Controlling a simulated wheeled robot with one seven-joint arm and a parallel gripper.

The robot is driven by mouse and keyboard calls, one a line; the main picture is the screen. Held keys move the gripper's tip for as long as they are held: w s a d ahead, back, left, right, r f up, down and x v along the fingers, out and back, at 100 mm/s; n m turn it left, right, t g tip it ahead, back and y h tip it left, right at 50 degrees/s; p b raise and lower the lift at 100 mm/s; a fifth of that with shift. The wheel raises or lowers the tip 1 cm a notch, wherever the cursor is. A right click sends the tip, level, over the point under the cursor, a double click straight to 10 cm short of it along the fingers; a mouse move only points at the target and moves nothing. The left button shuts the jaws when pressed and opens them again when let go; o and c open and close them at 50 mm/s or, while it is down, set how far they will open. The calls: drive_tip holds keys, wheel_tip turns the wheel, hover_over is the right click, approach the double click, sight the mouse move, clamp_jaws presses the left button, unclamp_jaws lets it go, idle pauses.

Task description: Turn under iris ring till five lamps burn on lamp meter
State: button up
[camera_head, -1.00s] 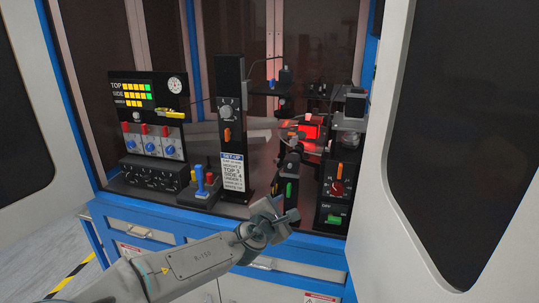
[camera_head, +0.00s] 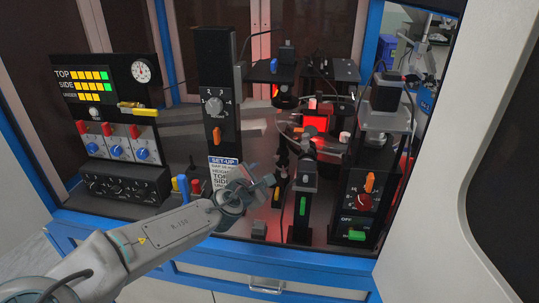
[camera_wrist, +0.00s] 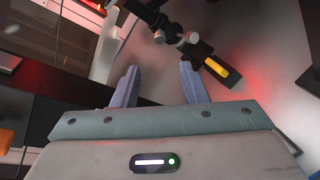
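The lamp meter (camera_head: 103,85) is the black panel at the left, with rows marked TOP, SIDE and UNDER. The TOP and SIDE rows show several lit lamps, yellow with green at the right end. The UNDER row shows a shorter run of yellow lamps. My gripper (camera_head: 262,186) is in front of the bench, left of a black post with a green handle (camera_head: 303,206). In the wrist view my gripper (camera_wrist: 158,72) is open and empty. Beyond its fingers is a black fitting with round knobs and a yellow handle (camera_wrist: 217,68). I cannot make out which part is the under iris ring.
A tall black post with a dial (camera_head: 216,105) stands behind my arm. A red-lit block (camera_head: 316,123) is at the middle back. The cabinet's blue front edge (camera_head: 270,252) runs below.

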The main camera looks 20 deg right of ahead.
sight(275, 160)
drive_tip(key=p+x, duration=0.1)
drive_tip(key=x, duration=1.2)
drive_tip(key=shift+w+d+p, duration=0.2)
drive_tip(key=shift+d+p, duration=0.05)
drive_tip(key=shift+p, duration=0.05)
clamp_jaws()
